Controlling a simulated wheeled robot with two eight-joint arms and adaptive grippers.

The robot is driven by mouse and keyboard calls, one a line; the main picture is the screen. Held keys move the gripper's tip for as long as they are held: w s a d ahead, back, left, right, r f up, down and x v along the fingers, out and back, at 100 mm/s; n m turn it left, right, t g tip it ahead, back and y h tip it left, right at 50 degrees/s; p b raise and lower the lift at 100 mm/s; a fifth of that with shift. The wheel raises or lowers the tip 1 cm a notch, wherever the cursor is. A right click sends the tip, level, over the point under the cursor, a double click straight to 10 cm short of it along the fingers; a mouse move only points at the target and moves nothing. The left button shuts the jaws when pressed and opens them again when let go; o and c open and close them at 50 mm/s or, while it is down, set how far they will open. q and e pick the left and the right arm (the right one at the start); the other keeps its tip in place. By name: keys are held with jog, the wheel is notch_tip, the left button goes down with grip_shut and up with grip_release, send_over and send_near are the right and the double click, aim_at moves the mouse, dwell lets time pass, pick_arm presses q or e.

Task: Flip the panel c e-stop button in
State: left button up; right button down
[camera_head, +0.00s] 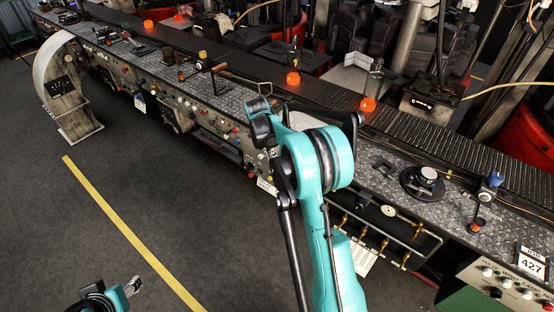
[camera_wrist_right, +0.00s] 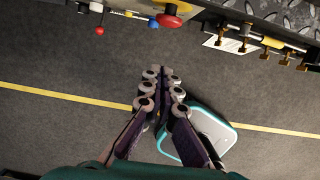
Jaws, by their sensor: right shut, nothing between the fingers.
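In the right wrist view, a red mushroom-shaped button (camera_wrist_right: 171,20) sticks out from the machine's front panel at the top; it looks like an e-stop, but its panel letter is not readable. A blue knob (camera_wrist_right: 153,22) is just left of it and a red ball lever (camera_wrist_right: 99,30) farther left. My right gripper (camera_wrist_right: 162,72) is shut and empty, apart from the button and below it in the picture. In the head view, my teal right arm hides the right fingers and this part of the panel. My left gripper (camera_head: 132,286) is at bottom left, far from the machine; its opening is unclear.
The long machine bench (camera_head: 232,90) runs diagonally across the head view, with orange lamps (camera_head: 293,78) on it. Brass valves and a gauge (camera_head: 388,210) are right of my arm. The dark floor with a yellow line (camera_head: 125,228) is open at left.

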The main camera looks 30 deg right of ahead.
jog(key=v, duration=0.3)
jog(key=shift+s+a+r+p, duration=0.1)
jog(key=shift+r+p, duration=0.25)
jog(key=shift+p, duration=0.05)
